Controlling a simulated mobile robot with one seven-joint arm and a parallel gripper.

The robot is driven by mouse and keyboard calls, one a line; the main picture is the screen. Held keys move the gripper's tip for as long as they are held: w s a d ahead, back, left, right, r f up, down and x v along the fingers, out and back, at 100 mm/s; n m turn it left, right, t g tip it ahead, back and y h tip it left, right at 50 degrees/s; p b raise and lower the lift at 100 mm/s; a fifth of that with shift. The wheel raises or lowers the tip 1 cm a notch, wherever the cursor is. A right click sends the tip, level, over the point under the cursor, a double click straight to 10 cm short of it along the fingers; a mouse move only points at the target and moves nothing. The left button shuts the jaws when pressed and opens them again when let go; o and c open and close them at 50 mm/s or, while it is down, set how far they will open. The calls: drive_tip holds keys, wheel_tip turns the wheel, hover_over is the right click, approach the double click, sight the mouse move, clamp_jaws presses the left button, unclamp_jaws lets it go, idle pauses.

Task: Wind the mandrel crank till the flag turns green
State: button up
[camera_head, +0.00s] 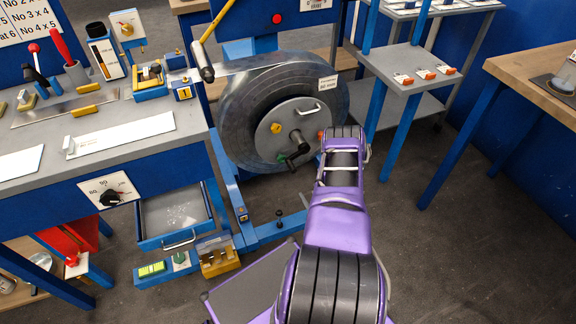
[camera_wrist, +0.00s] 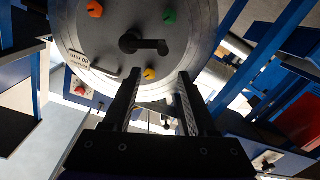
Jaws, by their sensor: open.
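A large coil of shiny strip (camera_head: 240,110) stands upright on a blue frame in the head view. Its grey hub disc (camera_head: 268,141) carries a dark crank (camera_head: 297,147) at the centre, with a short arm and a handle. The crank (camera_wrist: 145,44) also shows in the wrist view, ahead of the fingers. Yellow (camera_wrist: 150,74), green (camera_wrist: 169,16) and orange (camera_wrist: 95,9) knobs sit around it on the disc. My gripper (camera_wrist: 159,76) is open and empty, facing the disc. My own arm hides it in the head view. I cannot make out which part is the flag.
A grey workbench (camera_head: 120,105) with tools is at left, with an open drawer (camera_head: 174,213) below. A small shelf (camera_head: 398,68) stands right of the coil, and a wooden table (camera_head: 535,70) at far right. Frame feet (camera_head: 275,230) cross the floor. The floor at right is clear.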

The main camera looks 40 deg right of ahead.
sight(292, 168)
drive_tip(key=w, duration=0.4)
drive_tip(key=w+d+m+b, duration=0.1)
drive_tip(key=w, duration=0.4)
drive_tip(key=w+d+f+m+b, duration=0.1)
drive_tip(key=w, duration=0.4)
drive_tip(key=shift+w+d+h, duration=0.1)
drive_tip(key=shift+d+h, duration=0.1)
drive_tip(key=shift+h, duration=0.1)
clamp_jaws()
idle(1.1)
